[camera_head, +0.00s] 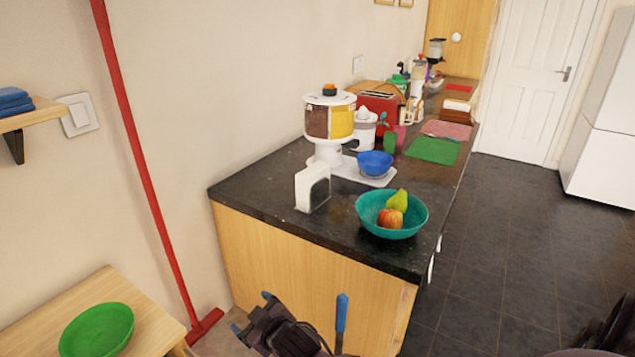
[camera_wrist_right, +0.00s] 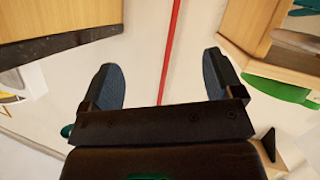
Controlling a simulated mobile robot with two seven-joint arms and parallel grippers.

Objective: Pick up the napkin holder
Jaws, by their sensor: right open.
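A white upright block with a dark arched face, which looks like the napkin holder (camera_head: 311,188), stands near the front left corner of the dark granite counter (camera_head: 268,196). My right gripper (camera_head: 251,311) is low in front of the counter, below and left of the holder, apart from it. In the right wrist view the right gripper (camera_wrist_right: 163,82) is open, with nothing between its fingers. I cannot make out the napkin holder in that view. My left gripper is not in view.
A teal bowl of fruit (camera_head: 372,214) stands right of the holder. Behind are a white dispenser (camera_head: 325,155) and a blue bowl (camera_head: 375,165). A red pole (camera_head: 144,168) leans on the wall. A wooden table with a green plate (camera_head: 97,331) is lower left.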

